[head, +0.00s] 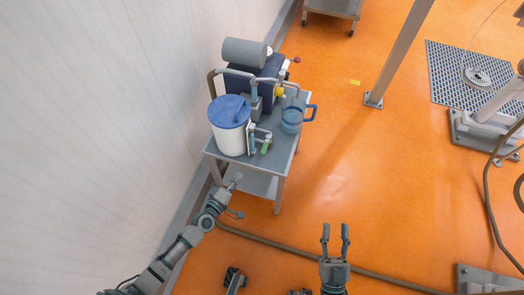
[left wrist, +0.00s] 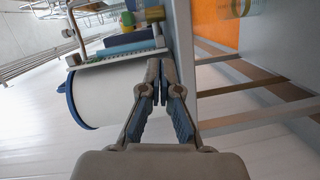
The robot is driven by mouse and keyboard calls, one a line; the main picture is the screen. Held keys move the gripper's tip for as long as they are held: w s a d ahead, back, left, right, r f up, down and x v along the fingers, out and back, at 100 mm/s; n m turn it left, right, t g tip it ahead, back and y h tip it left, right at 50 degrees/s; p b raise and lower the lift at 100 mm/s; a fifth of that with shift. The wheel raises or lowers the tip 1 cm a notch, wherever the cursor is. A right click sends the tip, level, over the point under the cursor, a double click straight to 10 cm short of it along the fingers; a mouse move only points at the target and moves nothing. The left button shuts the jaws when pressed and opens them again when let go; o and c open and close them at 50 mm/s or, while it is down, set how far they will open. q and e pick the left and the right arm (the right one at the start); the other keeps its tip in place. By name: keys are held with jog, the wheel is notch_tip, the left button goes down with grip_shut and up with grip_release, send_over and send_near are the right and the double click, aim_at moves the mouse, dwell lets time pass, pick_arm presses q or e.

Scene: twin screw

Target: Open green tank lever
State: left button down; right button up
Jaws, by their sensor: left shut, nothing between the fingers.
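A white tank (head: 230,137) with a blue lid (head: 229,111) stands on a small grey metal cart (head: 222,155). A small green lever (head: 265,147) sits low on the pipework at the tank's right side. My left gripper (head: 238,179) is shut and empty, below the cart's near edge and apart from the lever. In the left wrist view, the shut fingers (left wrist: 158,82) appear in front of the tank (left wrist: 112,92), which lies sideways in the picture. Whether the lever shows there is unclear. My right gripper (head: 335,232) is open and empty over the floor, well right of the cart.
A clear jug with a blue handle (head: 292,118) stands at the cart's right. A motor unit with a grey cylinder (head: 244,52) is behind the tank. The wall (head: 110,110) is close on the left. A hose (head: 280,243) crosses the orange floor. Open floor lies right of the cart.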

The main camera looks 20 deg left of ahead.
pick_arm(q)
jog(key=r, duration=0.1)
jog(key=w+r+n+b, duration=0.1)
jog(key=r+n+t, duration=0.1)
jog(key=shift+w+d, duration=0.3)
pick_arm(e)
jog(key=s+d+r+t, duration=0.1)
jog(key=s+r+t, duration=0.2)
jog(key=r, duration=0.3)
jog(key=shift+s+d+r+m+h, duration=0.2)
jog(key=shift+d+m+h, duration=0.1)
jog(key=shift+m+h, duration=0.1)
pick_arm(q)
send_near(266, 146)
jog(key=w, duration=0.1)
jog(key=w+a+f, duration=0.1)
jog(key=w, duration=0.3)
jog(key=shift+w+a+f+b, duration=0.15)
jog(key=shift+a+f+b, duration=0.05)
jog(key=shift+f+b, duration=0.15)
jog(key=shift+w+d+r, duration=0.1)
jog(key=shift+w, duration=0.3)
pick_arm(e)
jog(key=shift+s+d+r+t, duration=0.15)
jog(key=shift+s+r+t, duration=0.15)
jog(key=shift+t, duration=0.2)
